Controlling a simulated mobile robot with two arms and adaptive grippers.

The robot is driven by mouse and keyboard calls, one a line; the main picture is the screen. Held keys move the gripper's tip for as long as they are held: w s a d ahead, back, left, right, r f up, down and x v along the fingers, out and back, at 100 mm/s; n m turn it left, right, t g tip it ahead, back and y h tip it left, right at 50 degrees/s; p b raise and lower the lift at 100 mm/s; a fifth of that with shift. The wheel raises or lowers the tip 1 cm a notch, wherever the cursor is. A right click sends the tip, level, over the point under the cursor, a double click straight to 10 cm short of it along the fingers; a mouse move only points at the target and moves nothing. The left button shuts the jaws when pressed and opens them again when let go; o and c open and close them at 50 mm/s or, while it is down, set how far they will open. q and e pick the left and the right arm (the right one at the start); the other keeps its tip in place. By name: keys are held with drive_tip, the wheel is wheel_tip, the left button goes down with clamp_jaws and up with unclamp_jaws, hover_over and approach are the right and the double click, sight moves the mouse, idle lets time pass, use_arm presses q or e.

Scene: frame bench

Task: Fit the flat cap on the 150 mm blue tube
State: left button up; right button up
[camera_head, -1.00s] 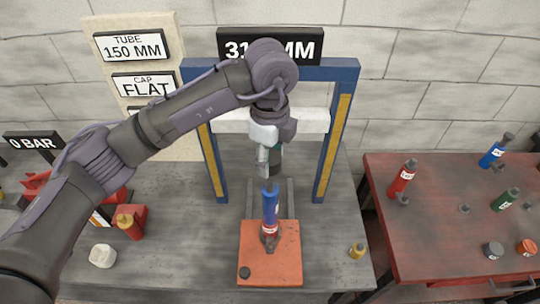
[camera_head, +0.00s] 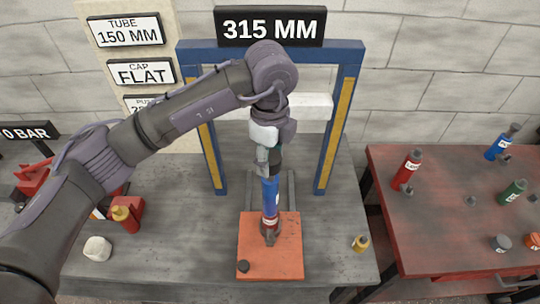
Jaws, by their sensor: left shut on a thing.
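The blue tube (camera_head: 270,193) stands upright on the orange plate (camera_head: 285,262), with a red and white band low on it and a grey fitting at its foot. My left gripper (camera_head: 267,166) is directly above the tube, pointing down. It is shut on a dark cap-like piece (camera_head: 276,160), mostly hidden by the fingers. The fingers are right at the tube's top end. I cannot tell whether the piece touches the tube. My right gripper is not in view.
A blue and yellow frame (camera_head: 336,130) stands around the work spot under a 315 MM sign (camera_head: 271,26). Wall signs read TUBE 150 MM (camera_head: 127,31) and CAP FLAT (camera_head: 139,73). A red table (camera_head: 430,230) at right holds several bottle-like parts. A small yellow part (camera_head: 360,243) stands on the bench.

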sight(270, 157)
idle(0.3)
use_arm(q)
drive_tip(key=shift+b, duration=0.6)
idle(0.9)
drive_tip(key=shift+f+b, duration=1.7)
drive_tip(key=shift+f, duration=0.25)
drive_tip(key=o, duration=1.4)
wheel_tip(270, 157, up, 12)
drive_tip(key=shift+r, duration=0.1)
